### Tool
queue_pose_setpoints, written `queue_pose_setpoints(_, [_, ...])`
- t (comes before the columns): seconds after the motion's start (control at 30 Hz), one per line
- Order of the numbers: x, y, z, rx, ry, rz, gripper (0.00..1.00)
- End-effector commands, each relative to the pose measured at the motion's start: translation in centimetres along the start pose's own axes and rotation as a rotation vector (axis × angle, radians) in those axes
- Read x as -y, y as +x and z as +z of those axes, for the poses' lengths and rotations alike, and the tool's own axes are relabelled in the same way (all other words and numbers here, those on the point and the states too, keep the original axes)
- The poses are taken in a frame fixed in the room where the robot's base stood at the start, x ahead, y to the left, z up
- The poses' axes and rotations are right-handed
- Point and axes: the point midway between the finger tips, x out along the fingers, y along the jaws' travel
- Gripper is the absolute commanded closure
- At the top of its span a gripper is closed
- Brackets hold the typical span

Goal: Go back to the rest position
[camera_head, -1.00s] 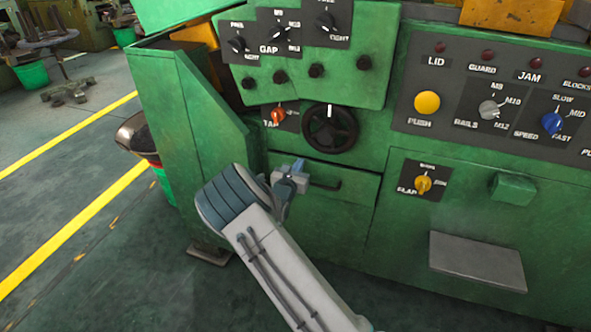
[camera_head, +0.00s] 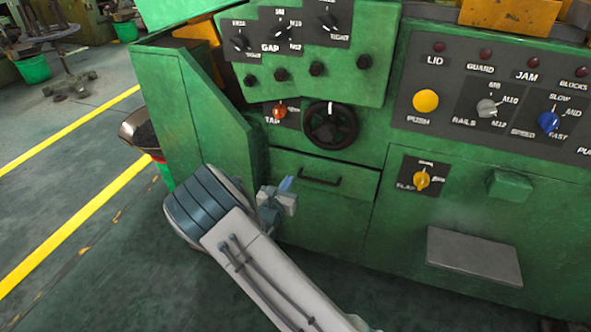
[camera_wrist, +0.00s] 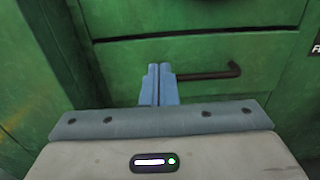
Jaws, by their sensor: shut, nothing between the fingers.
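My gripper (camera_head: 287,184) is in front of the green machine, low and left of the drawer's dark handle (camera_head: 319,177). In the wrist view my gripper (camera_wrist: 159,70) has its two blue fingers side by side, shut and empty. The drawer handle (camera_wrist: 208,75) shows just right of and behind the fingers there. I cannot tell the exact gap between the fingers and the drawer front (camera_wrist: 200,52), but no contact shows.
The green machine's panel carries a black handwheel (camera_head: 330,125), an orange tap knob (camera_head: 279,112) and a yellow flap knob (camera_head: 421,180). A grey plate (camera_head: 473,256) juts out at the lower right. A dark bowl (camera_head: 139,129) stands left of the machine. Open floor lies left.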

Motion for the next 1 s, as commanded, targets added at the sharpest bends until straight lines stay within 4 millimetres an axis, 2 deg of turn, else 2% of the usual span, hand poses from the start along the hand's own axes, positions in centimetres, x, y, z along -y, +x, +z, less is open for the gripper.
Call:
queue_pose_setpoints(0.1, [-0.1,-1.7,0.0,-0.001,0.001,0.002,1.0])
queue_pose_setpoints(0.2, [0.0,-2.4,0.0,-0.001,0.001,-0.001,1.0])
queue_pose_setpoints(0.37, [0.2,-2.7,0.0,0.0,0.002,-0.005,1.0])
queue_pose_setpoints(0.47, [1.0,-2.4,0.9,-0.005,0.026,-0.036,1.0])
queue_pose_setpoints(0.57, [3.5,-1.9,3.1,-0.023,0.1,-0.132,1.0])
queue_pose_setpoints(0.73, [10.5,-1.8,8.3,-0.072,0.316,-0.403,1.0])
queue_pose_setpoints(0.87, [15.8,-3.0,11.6,-0.114,0.497,-0.613,1.0])
queue_pose_setpoints(1.0, [20.5,-5.2,14.6,-0.158,0.696,-0.825,1.0])
